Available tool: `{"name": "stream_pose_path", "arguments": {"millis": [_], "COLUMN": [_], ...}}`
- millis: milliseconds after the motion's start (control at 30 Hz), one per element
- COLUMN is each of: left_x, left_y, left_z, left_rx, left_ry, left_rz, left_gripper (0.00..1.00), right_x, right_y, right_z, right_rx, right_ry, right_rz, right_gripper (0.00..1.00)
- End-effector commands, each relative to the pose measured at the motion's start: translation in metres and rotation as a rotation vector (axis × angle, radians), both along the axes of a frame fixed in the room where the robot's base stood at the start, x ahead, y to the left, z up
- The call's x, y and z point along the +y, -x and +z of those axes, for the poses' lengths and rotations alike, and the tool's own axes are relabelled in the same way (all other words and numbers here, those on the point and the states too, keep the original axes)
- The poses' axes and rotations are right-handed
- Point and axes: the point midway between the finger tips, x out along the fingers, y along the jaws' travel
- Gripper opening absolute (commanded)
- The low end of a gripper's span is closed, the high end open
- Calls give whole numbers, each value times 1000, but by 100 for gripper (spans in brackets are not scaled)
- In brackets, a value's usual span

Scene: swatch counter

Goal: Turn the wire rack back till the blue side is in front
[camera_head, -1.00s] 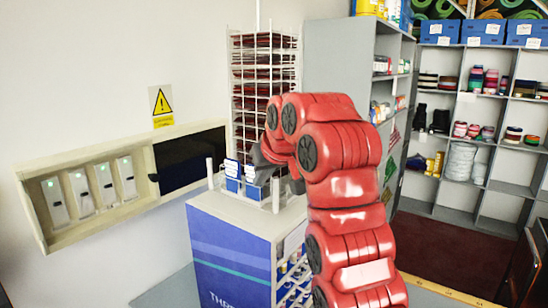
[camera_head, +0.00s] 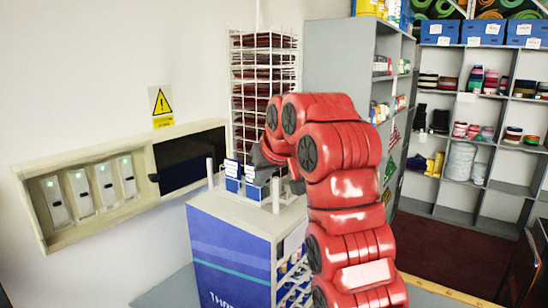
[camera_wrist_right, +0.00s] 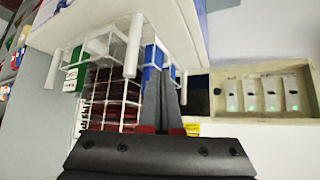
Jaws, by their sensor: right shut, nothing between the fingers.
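The tall white wire rack (camera_head: 265,88) stands at the counter, its upper tiers full of dark red swatches. Low on it, blue cards (camera_head: 232,169) with white labels face left and front. In the wrist view, which is upside down, blue cards (camera_wrist_right: 150,56) show by my fingers, and a green card (camera_wrist_right: 75,78) shows farther left. My right gripper (camera_head: 262,168) is shut and empty, its fingertips (camera_wrist_right: 161,75) close beside the blue cards. I cannot tell whether they touch the rack. My arm hides the rack's lower right. My left gripper is out of view.
The blue-fronted counter (camera_head: 232,250) has upright white posts (camera_head: 276,195) near its edge. A wall cabinet (camera_head: 95,163) with lit devices is on the left. A grey shelf unit (camera_head: 330,70) stands close behind my right arm.

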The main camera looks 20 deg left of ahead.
Motion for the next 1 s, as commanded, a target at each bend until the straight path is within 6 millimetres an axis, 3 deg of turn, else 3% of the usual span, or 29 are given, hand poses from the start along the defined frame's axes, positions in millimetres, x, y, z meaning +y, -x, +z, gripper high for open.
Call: {"name": "stream_pose_path", "arguments": {"millis": [333, 667, 1000], "left_x": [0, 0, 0], "left_y": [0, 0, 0], "left_z": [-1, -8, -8], "left_rx": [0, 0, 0], "left_ry": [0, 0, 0], "left_rz": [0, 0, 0], "left_gripper": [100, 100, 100], "right_x": [-2, -21, -23], "right_y": [-1, -7, -7], "right_z": [0, -1, 0], "right_rx": [0, -1, 0], "right_ry": [0, 0, 1], "right_rz": [-1, -1, -1], "right_gripper": [0, 0, 0]}}
